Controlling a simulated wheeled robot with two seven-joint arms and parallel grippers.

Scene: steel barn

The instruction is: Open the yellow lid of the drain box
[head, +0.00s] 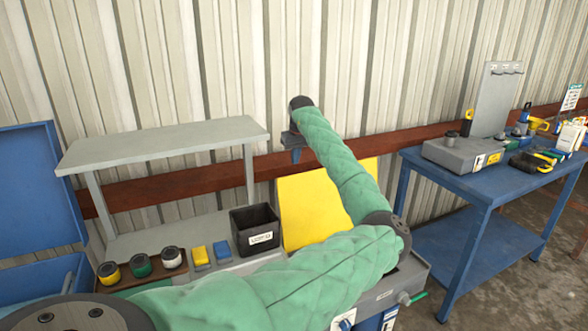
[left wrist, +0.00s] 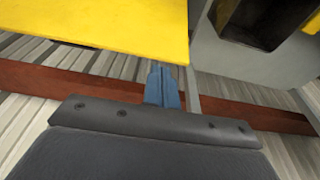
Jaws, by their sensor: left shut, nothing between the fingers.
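The yellow lid (head: 304,212) shows in the head view as a sloped panel, its top edge well above the bench items. My green-sleeved left arm crosses in front of it and hides its right part and most of the grey drain box (head: 412,277) below. My left gripper (head: 293,153) is shut and empty, at the lid's upper left edge. In the left wrist view, the shut blue fingers (left wrist: 162,88) are close to the edge of the yellow lid (left wrist: 95,22). I cannot tell whether they touch it. My right gripper is not in view.
A black bin (head: 255,230), yellow blocks (head: 210,254) and several cans (head: 140,265) stand left of the lid. A grey shelf (head: 165,143) rises behind them. A blue table (head: 480,185) with tools stands right. The corrugated wall (head: 220,60) is close behind.

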